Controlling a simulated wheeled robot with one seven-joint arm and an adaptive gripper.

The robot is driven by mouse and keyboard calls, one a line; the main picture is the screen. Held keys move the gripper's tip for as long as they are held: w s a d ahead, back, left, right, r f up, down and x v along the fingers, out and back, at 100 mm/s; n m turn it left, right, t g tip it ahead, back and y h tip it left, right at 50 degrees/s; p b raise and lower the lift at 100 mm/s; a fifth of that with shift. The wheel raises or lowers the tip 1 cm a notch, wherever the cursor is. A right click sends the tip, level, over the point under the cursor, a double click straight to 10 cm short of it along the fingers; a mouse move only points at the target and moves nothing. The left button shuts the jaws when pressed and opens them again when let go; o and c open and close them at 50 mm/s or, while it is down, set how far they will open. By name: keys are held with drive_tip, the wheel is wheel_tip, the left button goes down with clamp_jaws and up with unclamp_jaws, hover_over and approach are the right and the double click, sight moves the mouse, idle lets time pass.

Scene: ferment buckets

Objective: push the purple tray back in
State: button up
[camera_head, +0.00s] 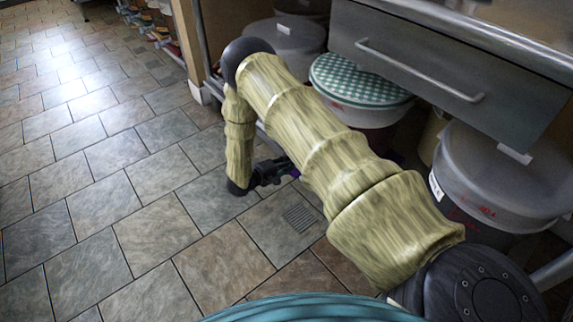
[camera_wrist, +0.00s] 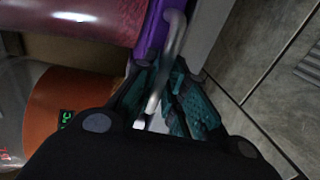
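The purple tray (camera_wrist: 153,32) shows in the wrist view as a narrow purple front at the top middle, with a curved silver handle (camera_wrist: 176,32) along it. My gripper (camera_wrist: 164,68) has its teal-patterned fingers on either side of the handle's lower end. There is a gap between the fingers, and I cannot tell if they touch the bar. In the head view my gripper (camera_head: 284,167) is low near the floor, beside a small patch of purple (camera_head: 294,173). My arm hides most of the tray there.
A checkered-lid bucket (camera_head: 360,80) and a grey-lidded bucket (camera_head: 500,180) stand under a counter with a grey drawer (camera_head: 440,75). A red container (camera_wrist: 75,18) and an orange one (camera_wrist: 70,100) are beside the tray. The tiled floor (camera_head: 120,180) to the left is clear.

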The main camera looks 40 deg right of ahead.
drive_tip(key=o, duration=0.4)
drive_tip(key=shift+s+d, duration=0.1)
drive_tip(key=shift+d, duration=0.1)
drive_tip(key=v, duration=1.2)
drive_tip(key=shift+a, duration=0.15)
